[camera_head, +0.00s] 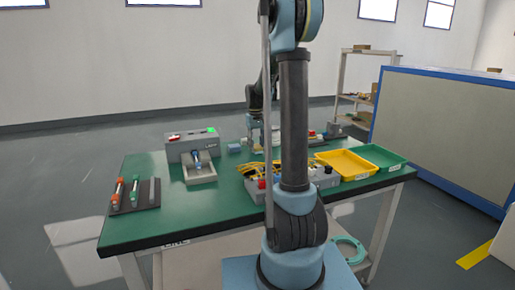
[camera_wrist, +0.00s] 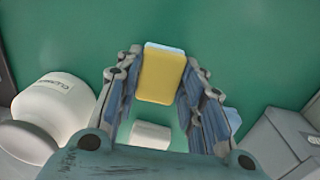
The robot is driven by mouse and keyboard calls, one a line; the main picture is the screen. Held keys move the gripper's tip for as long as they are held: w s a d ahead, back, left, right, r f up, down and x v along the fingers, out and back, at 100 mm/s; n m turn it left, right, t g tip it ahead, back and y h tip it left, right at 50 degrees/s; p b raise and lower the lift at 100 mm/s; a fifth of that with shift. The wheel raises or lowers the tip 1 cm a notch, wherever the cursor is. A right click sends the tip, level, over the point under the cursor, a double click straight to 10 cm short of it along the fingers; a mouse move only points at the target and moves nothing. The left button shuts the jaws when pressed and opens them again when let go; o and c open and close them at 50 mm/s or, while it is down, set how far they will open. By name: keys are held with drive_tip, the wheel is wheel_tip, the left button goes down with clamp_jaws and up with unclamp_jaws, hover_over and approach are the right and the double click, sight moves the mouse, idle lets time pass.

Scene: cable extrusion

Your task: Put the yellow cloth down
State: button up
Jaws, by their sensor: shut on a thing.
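The yellow cloth (camera_wrist: 162,74) is a small folded block with a pale blue layer showing along its far edge. In the wrist view it sits between the two fingertips of my gripper (camera_wrist: 163,80), which is shut on it. The green table top lies beneath it; I cannot tell whether the cloth touches the table or hangs just above it. In the head view my gripper is over the back middle of the green table (camera_head: 225,205), largely hidden behind my arm, and I cannot make out the cloth there.
A white labelled container (camera_wrist: 55,105) stands left of my gripper, and a grey box (camera_wrist: 278,142) is at the right. A small white object (camera_wrist: 150,134) lies between the fingers' bases. A yellow tray (camera_head: 345,164) and a green tray (camera_head: 375,157) are at the table's right.

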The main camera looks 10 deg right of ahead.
sight(256, 146)
drive_tip(key=shift+f, duration=0.3)
drive_tip(key=o, duration=1.1)
wheel_tip(256, 146, up, 12)
drive_tip(key=shift+a, duration=0.2)
drive_tip(key=shift+s, duration=0.1)
